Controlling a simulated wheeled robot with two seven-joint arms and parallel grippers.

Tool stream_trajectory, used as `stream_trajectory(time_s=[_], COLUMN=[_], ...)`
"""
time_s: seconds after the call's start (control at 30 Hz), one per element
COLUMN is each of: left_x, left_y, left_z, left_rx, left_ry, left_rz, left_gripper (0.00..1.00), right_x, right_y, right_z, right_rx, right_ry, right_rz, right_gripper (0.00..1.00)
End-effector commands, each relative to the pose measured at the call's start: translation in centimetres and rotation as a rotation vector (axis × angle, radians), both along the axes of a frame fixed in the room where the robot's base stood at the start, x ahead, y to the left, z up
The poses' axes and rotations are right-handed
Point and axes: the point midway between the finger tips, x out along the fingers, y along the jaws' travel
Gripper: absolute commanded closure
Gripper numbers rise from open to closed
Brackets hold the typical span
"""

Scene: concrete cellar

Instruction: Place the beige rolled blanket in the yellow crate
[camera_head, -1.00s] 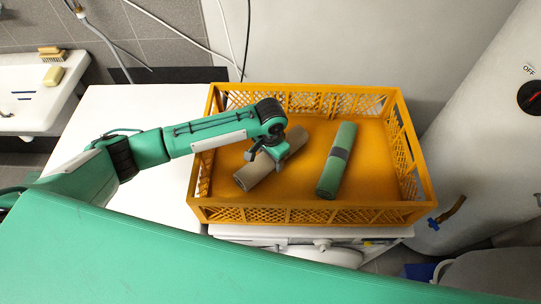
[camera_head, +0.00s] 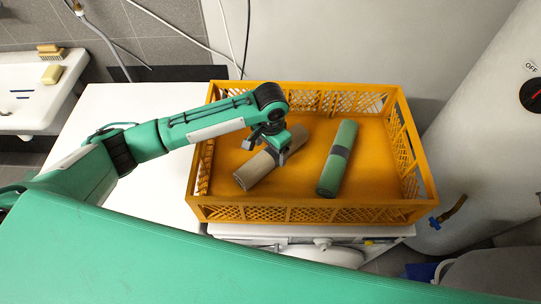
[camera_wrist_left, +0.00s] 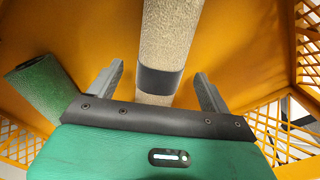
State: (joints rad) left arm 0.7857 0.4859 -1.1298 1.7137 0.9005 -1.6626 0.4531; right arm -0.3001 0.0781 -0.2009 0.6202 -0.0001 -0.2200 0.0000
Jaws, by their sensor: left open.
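The beige rolled blanket (camera_head: 256,170) lies on the floor of the yellow crate (camera_head: 330,214), slanting from lower left to upper right. It also shows in the left wrist view (camera_wrist_left: 170,35), with a dark band round its middle. My left gripper (camera_head: 268,147) is over the beige roll. In the left wrist view my left gripper (camera_wrist_left: 160,82) has its two fingers apart, one on each side of the roll, with gaps to it. Part of the roll is hidden behind the gripper. My right gripper is not in view.
A green rolled blanket (camera_head: 335,172) with a dark band lies in the crate to the right of the beige one. The crate stands on a white surface (camera_head: 150,200), clear at the left. A white tank (camera_head: 475,130) stands at the right.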

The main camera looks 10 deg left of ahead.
Motion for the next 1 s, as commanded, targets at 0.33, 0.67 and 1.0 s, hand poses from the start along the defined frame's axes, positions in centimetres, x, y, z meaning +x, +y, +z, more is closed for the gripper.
stream_trajectory(time_s=[0.33,0.67,1.0], left_x=[0.1,0.0,0.0], left_y=[0.0,0.0,0.0], left_z=[6.6,8.1,8.1], left_rx=[0.000,0.001,0.001], left_ry=[-0.004,-0.001,-0.001], left_rz=[-0.002,0.000,0.000], left_gripper=[0.18,0.18,0.18], right_x=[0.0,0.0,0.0], right_y=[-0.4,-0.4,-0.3], right_z=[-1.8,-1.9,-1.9], right_rx=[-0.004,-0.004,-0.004], right_ry=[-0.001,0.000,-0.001], right_rz=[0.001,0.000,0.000], right_gripper=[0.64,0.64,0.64])
